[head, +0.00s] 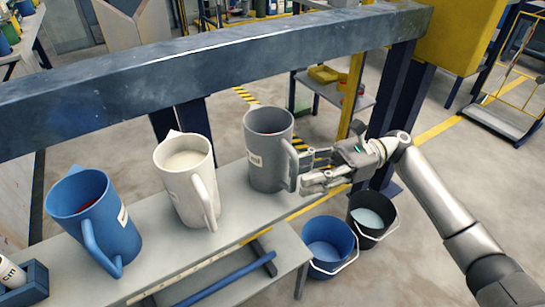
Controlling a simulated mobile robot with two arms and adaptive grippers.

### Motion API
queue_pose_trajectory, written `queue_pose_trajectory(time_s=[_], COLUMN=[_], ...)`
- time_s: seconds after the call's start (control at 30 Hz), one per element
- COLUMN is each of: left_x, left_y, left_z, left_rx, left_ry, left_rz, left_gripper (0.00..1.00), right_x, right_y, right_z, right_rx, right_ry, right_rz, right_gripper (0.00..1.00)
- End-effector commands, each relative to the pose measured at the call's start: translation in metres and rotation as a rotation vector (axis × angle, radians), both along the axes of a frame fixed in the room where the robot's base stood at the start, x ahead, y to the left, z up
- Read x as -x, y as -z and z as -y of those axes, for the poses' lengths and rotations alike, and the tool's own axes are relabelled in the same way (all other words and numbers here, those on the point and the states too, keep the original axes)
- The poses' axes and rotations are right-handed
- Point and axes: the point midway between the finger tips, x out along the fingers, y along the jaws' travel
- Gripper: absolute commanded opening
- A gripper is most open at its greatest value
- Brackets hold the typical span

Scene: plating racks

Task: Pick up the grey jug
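The grey jug (268,150) stands upright on the light grey bench (235,222), the rightmost of three jugs in the head view. Its handle (292,163) faces right, towards my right gripper. My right gripper (308,172) comes in from the right, level with the handle. Its fingers look spread, with the tips close beside the handle. I cannot tell whether they touch it. My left gripper is out of view.
A white jug (187,184) and a blue jug (95,222) stand to the left on the bench. A thick dark beam (190,75) crosses above and behind. A blue bucket (328,246) and a black bucket (371,221) stand on the floor, right of the bench.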

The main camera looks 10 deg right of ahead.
Motion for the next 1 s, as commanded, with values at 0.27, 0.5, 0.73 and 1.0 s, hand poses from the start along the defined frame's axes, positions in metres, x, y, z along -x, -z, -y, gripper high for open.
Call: queue_pose_trajectory(time_s=[0.27, 0.5, 0.73, 1.0], left_x=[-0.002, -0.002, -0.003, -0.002], left_y=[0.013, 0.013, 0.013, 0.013], left_z=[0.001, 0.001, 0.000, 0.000], left_rx=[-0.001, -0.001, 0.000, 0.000], left_ry=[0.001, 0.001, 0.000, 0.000], left_rz=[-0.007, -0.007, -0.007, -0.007], left_gripper=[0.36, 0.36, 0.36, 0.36], right_x=[0.006, 0.005, 0.005, 0.005], right_y=[0.000, 0.000, 0.000, 0.000], right_z=[-0.029, -0.030, -0.030, -0.029], right_rx=[-0.002, -0.002, -0.001, -0.001], right_ry=[0.000, 0.001, 0.001, 0.001], right_rz=[-0.001, -0.001, -0.001, -0.001], right_gripper=[0.37, 0.33, 0.03, 0.00])
